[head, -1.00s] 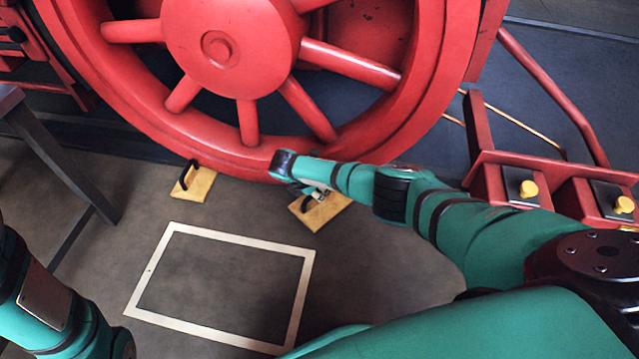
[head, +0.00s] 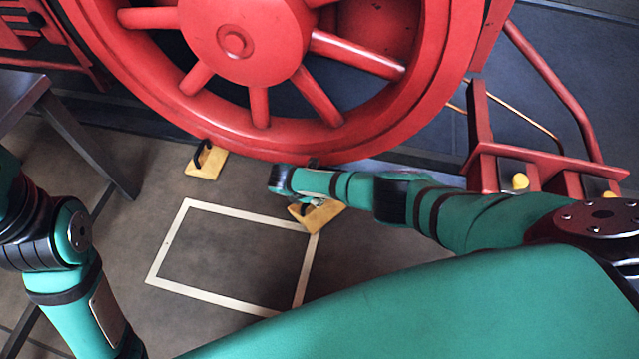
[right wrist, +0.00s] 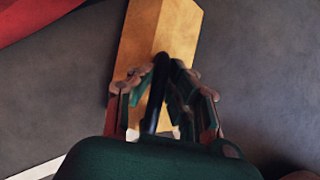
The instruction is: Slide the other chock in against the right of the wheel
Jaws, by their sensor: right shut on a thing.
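The red wheel (head: 352,138) stands at the top of the head view. One yellow chock (head: 207,163) with a black handle sits at the wheel's lower left. The other yellow chock (head: 321,216) is on the right, just below the wheel's rim and partly hidden by my right arm. In the right wrist view, my right gripper (right wrist: 160,88) is shut on the black handle of this chock (right wrist: 160,35). A gap of floor seems to show between this chock and the wheel. My left arm is at the left edge of the head view, its gripper out of view.
A white rectangular outline (head: 165,243) is marked on the floor below the chocks. A dark table or stand (head: 88,140) is at the left. A red frame with yellow knobs (head: 520,182) is at the right. Floor between the two chocks is clear.

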